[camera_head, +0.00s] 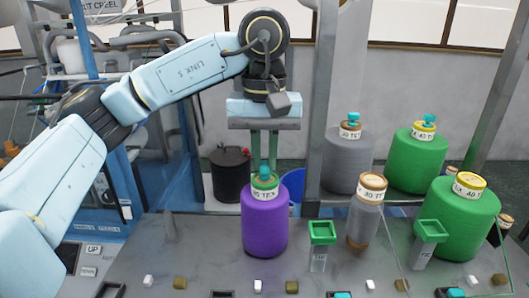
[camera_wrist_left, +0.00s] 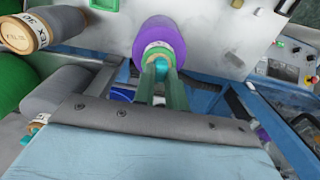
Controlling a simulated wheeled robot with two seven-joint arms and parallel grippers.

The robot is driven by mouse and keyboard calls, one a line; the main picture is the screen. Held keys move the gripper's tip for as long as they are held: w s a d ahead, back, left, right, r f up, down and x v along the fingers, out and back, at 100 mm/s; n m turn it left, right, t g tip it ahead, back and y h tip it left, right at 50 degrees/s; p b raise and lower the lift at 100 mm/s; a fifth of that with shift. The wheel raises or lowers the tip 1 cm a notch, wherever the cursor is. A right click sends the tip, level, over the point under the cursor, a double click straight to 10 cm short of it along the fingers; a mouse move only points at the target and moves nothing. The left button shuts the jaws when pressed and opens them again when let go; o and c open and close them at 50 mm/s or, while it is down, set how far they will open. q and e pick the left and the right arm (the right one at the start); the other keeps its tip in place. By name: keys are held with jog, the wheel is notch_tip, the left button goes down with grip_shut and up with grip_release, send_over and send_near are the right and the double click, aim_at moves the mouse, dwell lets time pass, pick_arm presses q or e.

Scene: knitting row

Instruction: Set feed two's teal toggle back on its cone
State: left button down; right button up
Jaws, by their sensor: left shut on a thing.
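A purple cone (camera_head: 265,225) with a green top ring and a "TEX" label stands upright at the middle of the grey deck (camera_head: 200,262). My left gripper (camera_head: 265,168) hangs straight down above it, its two green fingers shut on a small teal toggle (camera_head: 265,173). The toggle is at the cone's top; whether it rests there or hovers just above, I cannot tell. In the left wrist view the toggle (camera_wrist_left: 161,68) shows between the fingertips, in front of the purple cone (camera_wrist_left: 162,35). My right gripper is not in view.
A grey cone (camera_head: 347,162) and a green cone (camera_head: 415,160) behind carry teal toggles. A thin grey-brown cone (camera_head: 365,215) and a big green cone (camera_head: 458,220) show bare tops. Green-topped posts (camera_head: 322,232) stand beside the purple cone. A grey upright (camera_head: 322,100) rises nearby.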

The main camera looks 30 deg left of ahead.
pick_arm(q)
jog(key=shift+s+f+b, duration=0.1)
jog(key=shift+f+b, duration=0.35)
jog(key=shift+f, duration=0.15)
dwell(1.1)
jog(key=c, duration=1.3)
grip_release()
jog(key=shift+c, duration=0.2)
jog(key=shift+r, duration=0.2)
notch_tip(320, 180, up, 13)
jog(key=p, duration=0.2)
jog(key=shift+p, duration=0.3)
